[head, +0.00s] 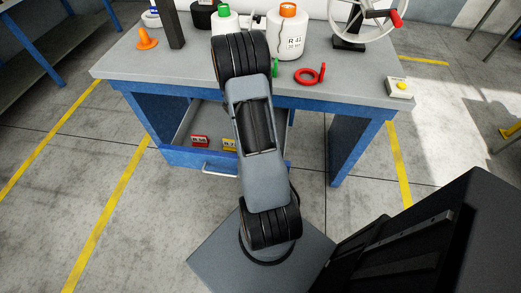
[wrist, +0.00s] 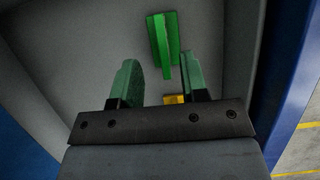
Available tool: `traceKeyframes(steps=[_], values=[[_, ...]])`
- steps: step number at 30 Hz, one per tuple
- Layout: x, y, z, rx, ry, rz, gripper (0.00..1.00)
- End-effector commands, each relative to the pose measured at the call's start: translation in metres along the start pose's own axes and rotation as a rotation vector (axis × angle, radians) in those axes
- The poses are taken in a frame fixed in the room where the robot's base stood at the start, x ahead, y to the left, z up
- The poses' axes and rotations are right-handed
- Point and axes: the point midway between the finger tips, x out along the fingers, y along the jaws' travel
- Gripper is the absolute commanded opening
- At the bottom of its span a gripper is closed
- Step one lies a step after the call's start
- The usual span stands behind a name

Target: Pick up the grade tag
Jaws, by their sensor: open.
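In the head view, a red tag (head: 200,141) and a yellow tag (head: 230,144), both with dark lettering on a white label, stand in the open drawer (head: 220,171). In the wrist view, a green tag-like piece (wrist: 160,42) with a raised fin is on the grey drawer floor. A yellow piece (wrist: 174,99) shows between my fingers, partly hidden by my gripper's bar. My gripper (wrist: 163,72) is open, its green fingers either side of a gap, with the green piece's near end in line with that gap. My arm hides the gripper in the head view.
The drawer sits under a blue workbench (head: 330,88). Drawer walls lie close around my gripper.

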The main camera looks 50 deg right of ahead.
Motion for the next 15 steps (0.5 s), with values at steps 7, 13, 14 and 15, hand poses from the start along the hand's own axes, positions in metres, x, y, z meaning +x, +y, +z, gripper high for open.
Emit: traceKeyframes(steps=[7,13,14,15], values=[[0.032,-0.005,-0.001,-0.001,-0.002,-0.004,0.40],[0.049,-0.005,-0.001,0.001,-0.001,-0.002,0.40],[0.050,-0.005,-0.001,0.001,0.000,-0.001,0.40],[0.051,-0.005,-0.001,0.000,0.000,-0.001,0.40]])
